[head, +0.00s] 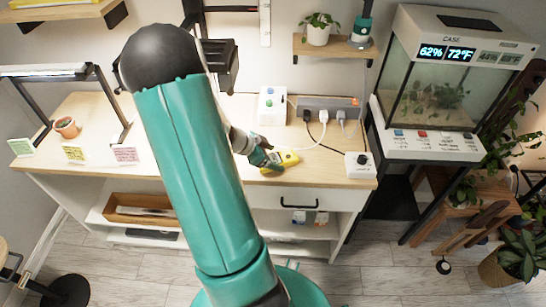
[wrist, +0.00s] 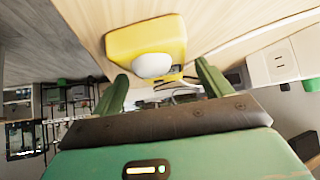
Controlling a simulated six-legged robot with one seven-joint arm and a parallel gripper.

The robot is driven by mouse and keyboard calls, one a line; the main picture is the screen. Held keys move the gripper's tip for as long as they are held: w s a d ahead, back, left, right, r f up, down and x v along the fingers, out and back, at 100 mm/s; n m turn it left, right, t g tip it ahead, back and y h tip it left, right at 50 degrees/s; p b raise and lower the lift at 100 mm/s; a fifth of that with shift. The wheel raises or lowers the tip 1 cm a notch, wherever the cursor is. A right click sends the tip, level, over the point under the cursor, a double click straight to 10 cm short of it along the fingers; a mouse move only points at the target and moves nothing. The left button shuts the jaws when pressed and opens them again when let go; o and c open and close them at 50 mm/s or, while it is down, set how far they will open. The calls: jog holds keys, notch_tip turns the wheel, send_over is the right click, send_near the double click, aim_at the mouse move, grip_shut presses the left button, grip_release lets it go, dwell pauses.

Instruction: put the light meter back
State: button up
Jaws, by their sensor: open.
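The light meter (head: 291,158) is a small yellow body with a white dome, lying on the wooden bench top near its front edge. In the wrist view the yellow light meter (wrist: 118,43) is just beyond my fingertips, its white dome facing the camera. My gripper (head: 274,158) is beside the left part of the meter in the head view. In the wrist view my gripper (wrist: 162,72) has its two green fingers spread, with the meter's near end in line with the gap. Whether a finger touches the meter is unclear.
A power strip (head: 330,103) with plugs and cables lies behind the meter. A white button box (head: 271,104) and a white dial box (head: 359,165) stand nearby. A glass tank (head: 428,105) is at right. Cards and a small pot (head: 66,127) are on the left bench (head: 98,105).

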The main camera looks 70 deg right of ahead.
jog(key=v, duration=1.1)
jog(key=shift+r, duration=0.2)
jog(key=shift+w+a, duration=0.1)
